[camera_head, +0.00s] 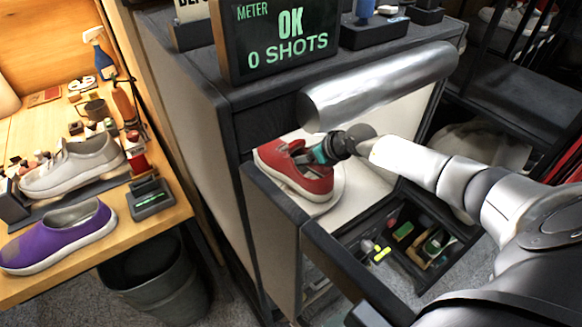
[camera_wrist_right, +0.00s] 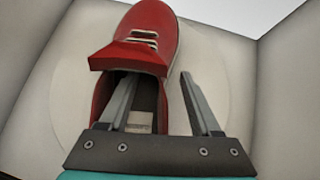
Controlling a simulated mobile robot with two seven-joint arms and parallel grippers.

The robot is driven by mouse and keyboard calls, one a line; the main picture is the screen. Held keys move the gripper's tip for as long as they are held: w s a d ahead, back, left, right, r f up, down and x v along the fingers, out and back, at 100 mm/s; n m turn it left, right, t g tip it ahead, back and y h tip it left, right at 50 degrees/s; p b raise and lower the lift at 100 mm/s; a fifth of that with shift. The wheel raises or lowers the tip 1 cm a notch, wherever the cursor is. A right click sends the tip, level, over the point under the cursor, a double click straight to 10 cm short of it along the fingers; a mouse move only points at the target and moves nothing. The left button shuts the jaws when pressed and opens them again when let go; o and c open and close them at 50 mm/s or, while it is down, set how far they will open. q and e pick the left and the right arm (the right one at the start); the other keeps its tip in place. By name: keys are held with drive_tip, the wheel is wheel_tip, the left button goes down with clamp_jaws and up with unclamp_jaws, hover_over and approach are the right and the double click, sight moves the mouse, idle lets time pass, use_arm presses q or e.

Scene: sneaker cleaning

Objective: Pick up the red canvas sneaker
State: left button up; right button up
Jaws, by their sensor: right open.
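The red canvas sneaker (camera_head: 308,186) has a white sole and sits on a pale round plate (camera_head: 336,196) inside the open-fronted cabinet bay. In the right wrist view the sneaker (camera_wrist_right: 152,22) has its opening towards me and its toe away. My right gripper (camera_head: 318,155) is at the sneaker's opening. In the wrist view the gripper (camera_wrist_right: 160,76) is open, one finger inside the opening and the other outside the right side wall. The wall lies between the fingers; whether they touch it I cannot tell. My left gripper is out of view.
A metal cylinder (camera_head: 380,85) runs just above the bay, below a meter screen (camera_head: 285,38) reading "OK 0 SHOTS". Cabinet panels edge the bay, with an organiser tray (camera_head: 408,262) at the front. A wooden bench on the left holds a purple shoe (camera_head: 58,238) and a whitish sneaker (camera_head: 75,165).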

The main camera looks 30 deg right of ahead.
drive_tip(key=shift+w+f, duration=0.2)
drive_tip(key=shift+c, duration=0.2)
clamp_jaws()
drive_tip(key=shift+r, duration=0.1)
idle(1.1)
